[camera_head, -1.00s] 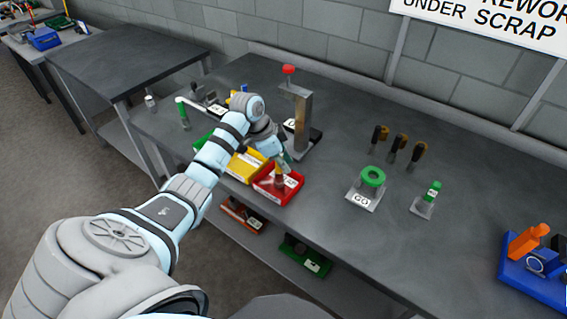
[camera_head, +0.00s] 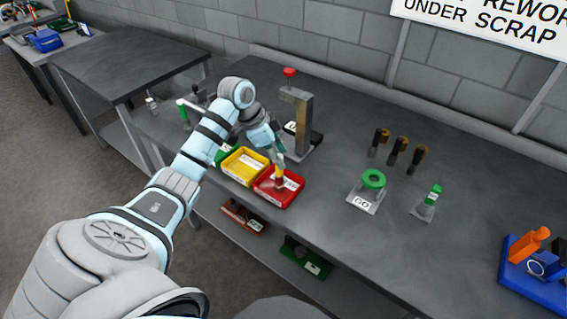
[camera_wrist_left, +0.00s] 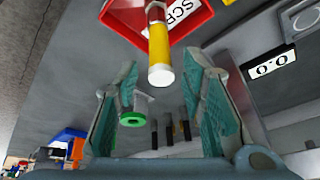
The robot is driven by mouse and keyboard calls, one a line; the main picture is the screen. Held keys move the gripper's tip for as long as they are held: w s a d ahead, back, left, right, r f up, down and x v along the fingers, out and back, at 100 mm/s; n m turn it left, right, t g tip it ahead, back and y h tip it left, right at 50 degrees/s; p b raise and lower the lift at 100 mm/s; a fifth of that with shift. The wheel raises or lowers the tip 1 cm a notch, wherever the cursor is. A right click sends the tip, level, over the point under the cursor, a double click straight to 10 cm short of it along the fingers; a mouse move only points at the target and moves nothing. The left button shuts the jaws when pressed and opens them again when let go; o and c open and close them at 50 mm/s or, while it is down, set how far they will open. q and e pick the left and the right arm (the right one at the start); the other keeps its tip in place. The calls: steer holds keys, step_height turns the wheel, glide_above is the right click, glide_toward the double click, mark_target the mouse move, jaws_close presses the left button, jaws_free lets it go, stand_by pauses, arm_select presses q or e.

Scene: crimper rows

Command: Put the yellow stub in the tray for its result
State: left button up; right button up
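The yellow stub (camera_head: 279,173) stands roughly upright in the red tray (camera_head: 292,199). In the left wrist view the yellow stub (camera_wrist_left: 159,50) shows its white end towards the camera, and the red tray (camera_wrist_left: 196,22) carries a label reading "SC…", partly hidden. My left gripper (camera_head: 272,150) is above and beside the tray's back left side. In the left wrist view my left gripper (camera_wrist_left: 162,72) has its teal fingers wide apart with nothing between them; the stub is beyond the fingertips. The yellow tray (camera_head: 237,177) and a partly hidden green tray (camera_head: 221,155) sit left of the red one. My right gripper is not in view.
A post with a red knob (camera_head: 289,72) stands behind the trays. A green ring gauge on a "GO" plate (camera_head: 361,203), a green-topped gauge (camera_head: 432,193) and dark handles (camera_head: 398,148) stand to the right. The bench's middle front is clear.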

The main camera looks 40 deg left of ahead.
arm_select(q)
steer(key=v, duration=0.6)
steer(key=shift+s+r, duration=0.2)
steer(key=shift+r, duration=0.15)
